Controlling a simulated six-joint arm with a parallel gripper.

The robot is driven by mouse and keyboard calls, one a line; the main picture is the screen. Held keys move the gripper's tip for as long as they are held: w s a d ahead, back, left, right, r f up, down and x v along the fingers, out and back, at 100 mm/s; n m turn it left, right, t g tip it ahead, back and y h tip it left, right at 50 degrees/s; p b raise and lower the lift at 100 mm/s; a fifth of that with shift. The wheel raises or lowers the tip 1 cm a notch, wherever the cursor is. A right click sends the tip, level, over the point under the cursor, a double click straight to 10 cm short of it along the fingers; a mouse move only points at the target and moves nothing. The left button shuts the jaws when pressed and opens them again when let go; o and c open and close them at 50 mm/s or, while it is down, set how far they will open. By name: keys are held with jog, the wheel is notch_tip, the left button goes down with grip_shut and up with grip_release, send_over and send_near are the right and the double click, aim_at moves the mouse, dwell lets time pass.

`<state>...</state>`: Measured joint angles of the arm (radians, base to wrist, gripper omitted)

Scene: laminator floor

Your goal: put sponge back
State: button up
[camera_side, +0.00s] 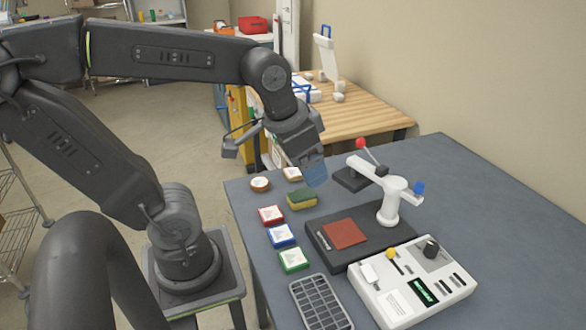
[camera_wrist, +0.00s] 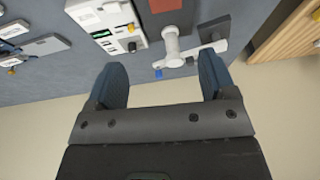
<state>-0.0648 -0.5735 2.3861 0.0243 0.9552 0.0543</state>
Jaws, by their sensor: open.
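A sponge (camera_side: 301,199), green on top and yellow below, lies on the grey-blue table (camera_side: 440,190) in the side view, left of the black press base. My gripper (camera_side: 317,175) is above the table, just up and right of the sponge in the picture, and apart from it. In the wrist view my gripper (camera_wrist: 165,80) has its two blue-grey fingers wide apart, with nothing between them. The sponge is not visible in the wrist view.
The press (camera_side: 390,205) with a red-brown plate (camera_side: 345,233), a white control box (camera_side: 415,285) and a grey grid tray (camera_side: 322,302) stand close by. The table's far right is clear.

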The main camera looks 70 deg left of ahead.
jog(key=s+d, duration=0.1)
jog(key=s+d+t, duration=0.1)
jog(key=s, duration=0.1)
jog(key=shift+f+h, duration=0.1)
jog(key=shift+h, duration=0.2)
